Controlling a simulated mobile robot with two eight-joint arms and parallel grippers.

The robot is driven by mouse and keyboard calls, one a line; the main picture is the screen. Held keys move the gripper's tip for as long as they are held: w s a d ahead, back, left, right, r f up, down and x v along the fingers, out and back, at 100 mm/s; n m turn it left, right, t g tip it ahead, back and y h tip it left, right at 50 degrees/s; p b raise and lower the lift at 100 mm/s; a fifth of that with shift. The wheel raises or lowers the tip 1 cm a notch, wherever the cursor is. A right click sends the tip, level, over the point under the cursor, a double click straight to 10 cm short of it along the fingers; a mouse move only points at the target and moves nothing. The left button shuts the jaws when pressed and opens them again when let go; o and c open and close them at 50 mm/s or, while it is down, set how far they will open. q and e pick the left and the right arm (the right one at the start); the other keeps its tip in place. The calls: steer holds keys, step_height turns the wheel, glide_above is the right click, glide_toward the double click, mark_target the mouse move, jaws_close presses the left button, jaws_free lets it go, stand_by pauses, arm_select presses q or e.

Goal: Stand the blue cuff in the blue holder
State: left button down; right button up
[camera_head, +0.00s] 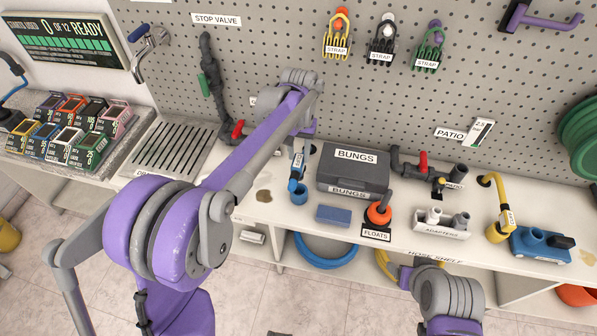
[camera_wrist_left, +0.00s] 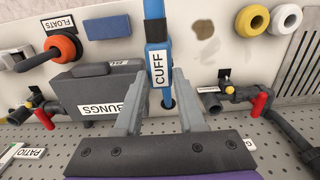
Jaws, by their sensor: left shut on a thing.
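The blue cuff (camera_head: 295,183), a blue piece with a white CUFF label, is in my left gripper (camera_head: 302,150) above the shelf. In the left wrist view the cuff (camera_wrist_left: 156,62) lies between the two grey fingers of my left gripper (camera_wrist_left: 160,82), which is shut on it.
A grey BUNGS box (camera_head: 353,170) stands close right of the cuff. A blue block (camera_head: 333,214) and an orange float (camera_head: 379,214) are in front of it. Yellow (camera_wrist_left: 252,18) and white (camera_wrist_left: 285,18) round pieces sit nearby. Dark pipes with red handles stand along the pegboard.

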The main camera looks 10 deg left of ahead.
mark_target(299, 176)
arm_select(q)
step_height(299, 176, down, 5)
steer(key=shift+r+b, duration=0.1)
steer(key=shift+b, duration=1.05)
steer(key=shift+f, duration=0.3)
arm_select(e)
steer(key=f, duration=0.1)
steer(key=s+f, duration=0.1)
steer(key=f, duration=0.1)
steer(key=shift+s+f, duration=0.15)
steer(key=shift+f, duration=0.15)
arm_select(q)
steer(key=shift+f+b, duration=1.8)
steer(key=shift+f, duration=1.05)
arm_select(e)
steer(key=shift+s+f, duration=0.25)
steer(key=shift+f, duration=0.75)
steer(key=shift+s+f, duration=0.25)
steer(key=shift+f, duration=0.75)
arm_select(q)
steer(key=shift+c, duration=2.1)
jaws_free()
steer(key=shift+r+p, duration=1.45)
steer(key=shift+r, duration=1.15)
arm_select(e)
steer(key=r, duration=0.1)
steer(key=w+r, duration=0.1)
steer(key=r, duration=0.1)
steer(key=shift+r, duration=0.15)
steer(key=shift+s, duration=0.1)
